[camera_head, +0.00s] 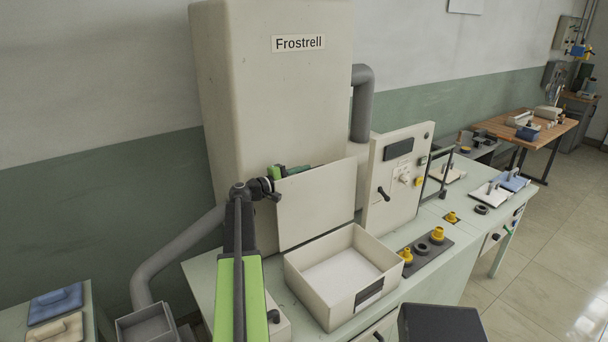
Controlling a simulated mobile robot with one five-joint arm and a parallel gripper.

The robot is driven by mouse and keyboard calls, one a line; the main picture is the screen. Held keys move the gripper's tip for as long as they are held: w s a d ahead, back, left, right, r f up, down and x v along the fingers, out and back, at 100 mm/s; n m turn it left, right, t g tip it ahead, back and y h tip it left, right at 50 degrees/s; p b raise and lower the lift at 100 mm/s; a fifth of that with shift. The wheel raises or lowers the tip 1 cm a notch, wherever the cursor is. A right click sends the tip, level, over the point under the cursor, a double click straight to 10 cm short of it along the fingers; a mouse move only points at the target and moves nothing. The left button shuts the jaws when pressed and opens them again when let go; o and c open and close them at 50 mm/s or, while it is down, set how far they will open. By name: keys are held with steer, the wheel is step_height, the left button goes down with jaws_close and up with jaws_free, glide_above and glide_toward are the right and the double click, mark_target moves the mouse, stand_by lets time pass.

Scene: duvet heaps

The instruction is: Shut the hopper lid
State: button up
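The hopper (300,279) is a cream open-topped box on the pale green bench. It has a dark label on its front, and its white inside shows. Its lid (318,205) is a flat cream panel raised upright along the hopper's back edge. My green and black arm reaches up on the left of the hopper. My gripper (285,172) is at the lid's top left corner, with its green part partly behind the top edge. I cannot tell whether it touches the lid, and its fingers are largely hidden.
A tall cream "Frostrell" cabinet (262,100) stands close behind the lid. A control panel (400,170) with a lever is to the right. Yellow and black knobs (407,256) stand right of the hopper. A grey pipe (178,254) and a grey bin (148,326) are at left.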

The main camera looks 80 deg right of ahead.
jaws_close()
steer(key=shift+w, duration=0.1)
stand_by(0.9)
